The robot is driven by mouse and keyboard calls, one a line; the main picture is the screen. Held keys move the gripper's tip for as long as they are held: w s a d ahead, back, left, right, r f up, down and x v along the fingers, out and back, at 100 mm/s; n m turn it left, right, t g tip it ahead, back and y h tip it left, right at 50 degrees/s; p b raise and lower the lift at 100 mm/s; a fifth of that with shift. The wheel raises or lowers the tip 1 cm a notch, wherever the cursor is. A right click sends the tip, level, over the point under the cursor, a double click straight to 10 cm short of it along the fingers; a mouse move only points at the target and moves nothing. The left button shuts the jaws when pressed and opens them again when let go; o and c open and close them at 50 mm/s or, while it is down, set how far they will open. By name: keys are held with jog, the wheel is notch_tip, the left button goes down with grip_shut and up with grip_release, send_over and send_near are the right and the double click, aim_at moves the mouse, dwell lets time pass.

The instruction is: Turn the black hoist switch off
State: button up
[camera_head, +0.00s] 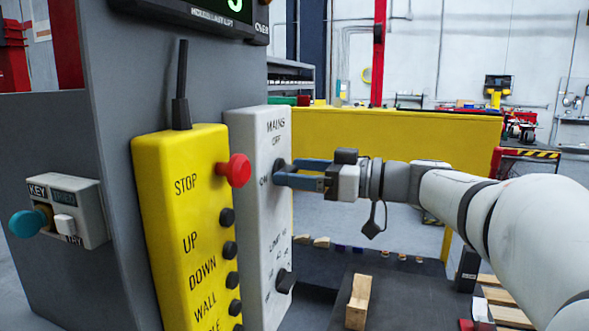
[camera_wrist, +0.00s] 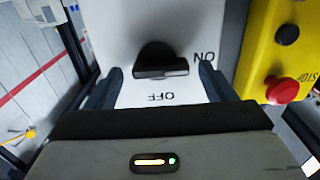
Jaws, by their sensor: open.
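A black rotary switch (camera_wrist: 160,62) sits on the face of a light grey box (camera_head: 258,200) marked MAINS, OFF and ON. In the wrist view its handle lies crosswise, with ON beside its right end and OFF below it. In the head view the switch (camera_head: 279,165) is partly hidden by my gripper (camera_head: 281,172). My gripper is open, one finger on each side of the switch with a visible gap to the handle. Its fingertips are close to the panel; I cannot tell whether they touch it.
A yellow pendant (camera_head: 160,200) with a red STOP button (camera_head: 235,170) and several black buttons stands left of the box. A second black knob (camera_head: 286,281) is lower on the box. A key switch box (camera_head: 88,215) is at far left. A wood block (camera_head: 359,300) lies below.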

jog(key=shift+w+a, duration=0.1)
jog(key=shift+a, duration=0.25)
jog(key=shift+c, duration=0.4)
jog(key=c, duration=0.9)
